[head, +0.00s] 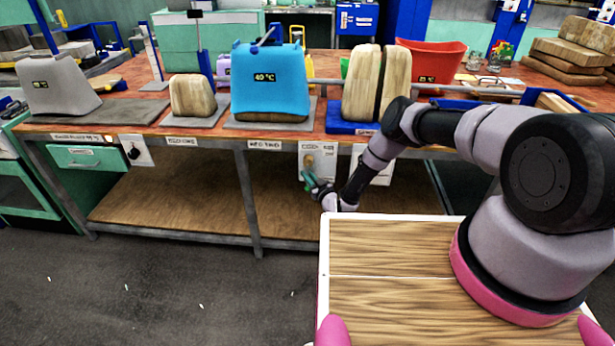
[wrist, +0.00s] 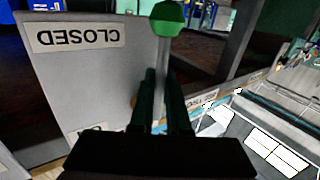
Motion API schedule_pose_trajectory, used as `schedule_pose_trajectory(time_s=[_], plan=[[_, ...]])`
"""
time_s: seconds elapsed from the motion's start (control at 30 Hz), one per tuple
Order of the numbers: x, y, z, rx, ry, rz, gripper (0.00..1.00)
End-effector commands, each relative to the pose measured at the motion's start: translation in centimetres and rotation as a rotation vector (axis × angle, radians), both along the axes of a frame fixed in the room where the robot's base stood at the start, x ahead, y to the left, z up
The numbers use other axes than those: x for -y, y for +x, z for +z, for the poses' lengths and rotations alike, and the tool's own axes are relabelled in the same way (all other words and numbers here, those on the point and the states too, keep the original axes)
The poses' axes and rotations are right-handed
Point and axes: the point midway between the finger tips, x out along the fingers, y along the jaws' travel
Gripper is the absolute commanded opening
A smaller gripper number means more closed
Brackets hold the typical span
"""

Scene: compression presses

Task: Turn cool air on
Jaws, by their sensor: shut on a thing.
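A lever with a green knob (wrist: 168,17) and a thin metal stem stands beside a light panel (wrist: 95,75) in the wrist view. The panel's label reads CLOSED and appears upside down. My gripper (wrist: 161,76) is shut around the lever's stem, below the knob in that view. The lever's base is hidden behind my gripper. No air flow can be seen.
The workbench (head: 200,138) carries a blue press cover marked 40 °C (head: 270,82), wooden blocks (head: 376,84) and a red bin (head: 432,60). Another control panel with a black knob (head: 135,151) is on the left. The lower shelf (head: 170,198) is bare.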

Motion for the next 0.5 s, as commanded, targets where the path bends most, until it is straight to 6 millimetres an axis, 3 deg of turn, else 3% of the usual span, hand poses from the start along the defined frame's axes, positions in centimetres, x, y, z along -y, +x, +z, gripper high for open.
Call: schedule_pose_trajectory(time_s=[0.5], plan=[[1.7, -0.1, 0.4, -0.015, -0.347, 0.001, 0.0]])
